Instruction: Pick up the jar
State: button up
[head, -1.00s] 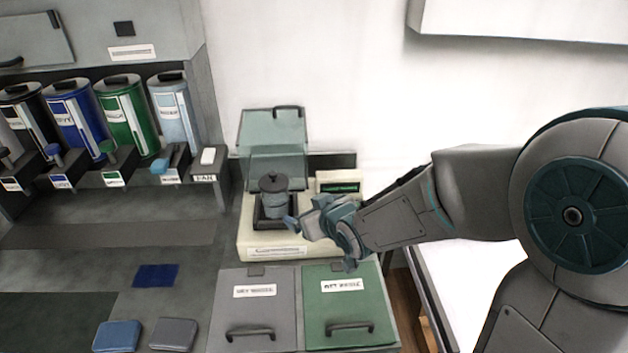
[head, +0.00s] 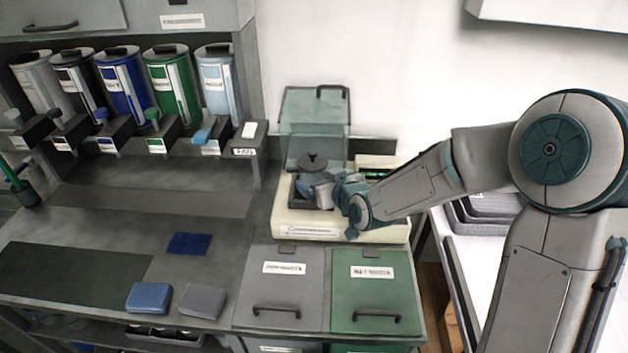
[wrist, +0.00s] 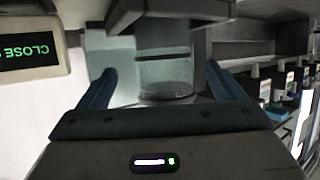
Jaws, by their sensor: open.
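The jar (head: 312,162) stands upright in the cream machine (head: 305,232) in the head view. Its dark lid with a knob shows, and my gripper hides most of its body. In the wrist view its pale, see-through body (wrist: 165,72) lies between my two blue fingers. My gripper (head: 312,187) is open at the jar, reaching in from the right, with a finger on either side of it. I cannot tell whether either finger touches the jar.
The machine's clear teal cover (head: 314,112) stands open behind the jar. Its display (wrist: 30,50) reads "CLOSE" upside down in the wrist view. Grey (head: 282,290) and green (head: 375,290) bins stand in front. Several canisters (head: 172,90) line the left. Blue and grey pads lie on the counter.

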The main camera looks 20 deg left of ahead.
jog(key=shift+s+f+p+x, duration=0.15)
jog(key=shift+p+x, duration=0.25)
jog(key=shift+x, duration=0.9)
jog(key=shift+s+f+p+x, duration=0.1)
jog(key=shift+p+x, duration=0.3)
jog(key=shift+x, duration=0.95)
jog(key=shift+a, duration=0.1)
jog(key=c, duration=1.3)
jog(key=shift+r, duration=0.1)
jog(key=shift+c, duration=0.9)
